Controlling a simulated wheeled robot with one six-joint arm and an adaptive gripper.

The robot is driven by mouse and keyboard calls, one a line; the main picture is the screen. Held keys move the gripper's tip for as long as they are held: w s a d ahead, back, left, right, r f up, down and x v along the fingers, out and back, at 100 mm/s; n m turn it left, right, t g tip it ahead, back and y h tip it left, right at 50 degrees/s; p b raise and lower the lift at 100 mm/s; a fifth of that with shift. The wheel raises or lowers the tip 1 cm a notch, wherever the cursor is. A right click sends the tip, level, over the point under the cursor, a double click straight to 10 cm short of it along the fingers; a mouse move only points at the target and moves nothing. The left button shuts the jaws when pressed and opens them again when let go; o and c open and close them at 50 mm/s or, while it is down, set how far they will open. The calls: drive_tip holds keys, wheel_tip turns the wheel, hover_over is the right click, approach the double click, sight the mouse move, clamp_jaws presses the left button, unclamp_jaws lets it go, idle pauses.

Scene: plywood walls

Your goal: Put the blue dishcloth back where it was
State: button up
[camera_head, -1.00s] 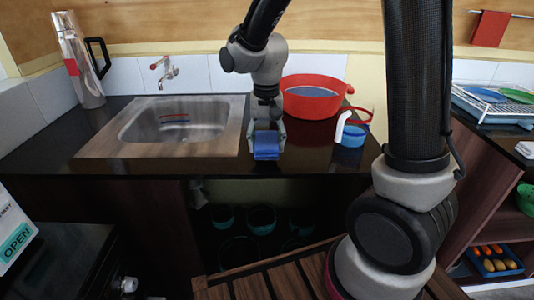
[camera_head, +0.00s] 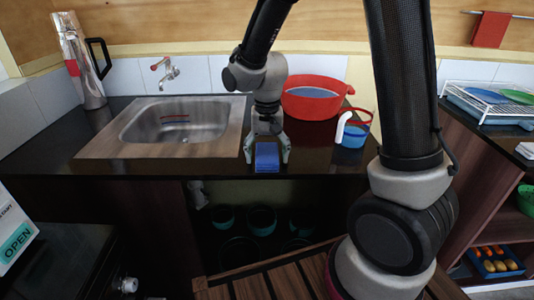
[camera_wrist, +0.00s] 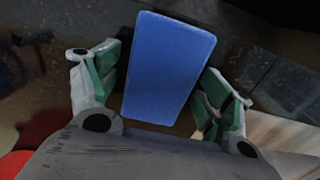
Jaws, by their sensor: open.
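The blue dishcloth (camera_head: 266,157) is a small folded block at the front edge of the dark counter, just right of the sink. My gripper (camera_head: 266,152) points down over it with the fingers spread on either side. In the wrist view the dishcloth (camera_wrist: 167,68) lies between the open fingertips (camera_wrist: 160,88), with a gap on each side. I cannot tell whether it rests fully on the counter.
The steel sink (camera_head: 232,118) is left of my gripper. A red pot (camera_head: 312,104) and a blue-filled jug (camera_head: 352,134) stand to the right. A red cloth (camera_head: 491,29) hangs on a rail. Several bowls sit below the counter.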

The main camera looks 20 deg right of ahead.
sight(267, 152)
wheel_tip(267, 152, up, 12)
drive_tip(key=s+d+r+n+t, duration=0.1)
drive_tip(key=s+d+r+t, duration=0.1)
drive_tip(key=s+d, duration=0.5)
drive_tip(key=s+d+r+n+t, duration=0.2)
drive_tip(key=s+d+r, duration=0.3)
drive_tip(key=s+d, duration=0.3)
drive_tip(key=s, duration=0.4)
drive_tip(key=shift+n, duration=0.3)
drive_tip(key=shift+r, duration=0.1)
idle(0.3)
